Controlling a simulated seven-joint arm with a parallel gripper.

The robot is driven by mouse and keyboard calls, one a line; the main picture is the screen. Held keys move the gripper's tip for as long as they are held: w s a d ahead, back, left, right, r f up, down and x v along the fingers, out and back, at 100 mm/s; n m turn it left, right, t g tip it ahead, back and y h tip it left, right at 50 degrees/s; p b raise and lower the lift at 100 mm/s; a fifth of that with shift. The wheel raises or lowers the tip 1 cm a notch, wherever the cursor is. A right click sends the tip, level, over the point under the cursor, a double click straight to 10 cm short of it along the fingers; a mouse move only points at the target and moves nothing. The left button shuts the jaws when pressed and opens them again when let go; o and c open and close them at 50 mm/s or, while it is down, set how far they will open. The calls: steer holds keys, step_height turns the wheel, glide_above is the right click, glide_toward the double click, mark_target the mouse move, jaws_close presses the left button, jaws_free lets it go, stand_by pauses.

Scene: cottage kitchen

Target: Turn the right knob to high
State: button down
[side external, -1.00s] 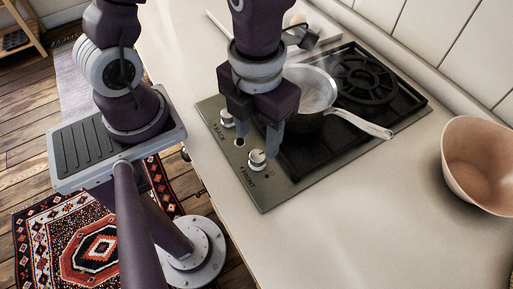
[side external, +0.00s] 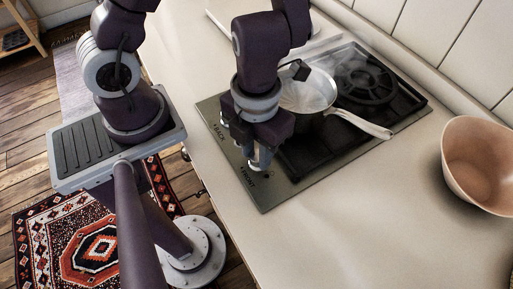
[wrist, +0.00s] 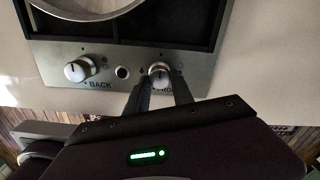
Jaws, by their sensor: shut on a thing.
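The front knob (wrist: 159,72), white-topped with a metal skirt, is on the right of the hob panel in the wrist view. My gripper (wrist: 160,85) is shut on it, with one finger on each side. In the side external view my gripper (side external: 260,160) is low over the panel and mostly hides this knob. The other knob (wrist: 79,69), above the BACK label, stands free on the left in the wrist view. The fingers cover part of the FRONT label. The front knob's pointer and setting cannot be read clearly.
A metal pan (side external: 308,92) sits on the hob (side external: 400,105), its handle pointing right, close to my gripper. A pinkish bowl (side external: 478,165) stands on the counter at the right. The counter (side external: 340,215) in front of the hob is clear.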

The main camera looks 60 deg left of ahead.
steer(key=n, duration=0.4)
steer(key=shift+d+n, duration=0.1)
steer(key=shift+n, duration=0.3)
steer(key=n, duration=0.4)
steer(key=shift+w, duration=0.1)
steer(key=n, duration=0.5)
steer(key=shift+w+n, duration=0.1)
steer(key=shift+n, duration=1.7)
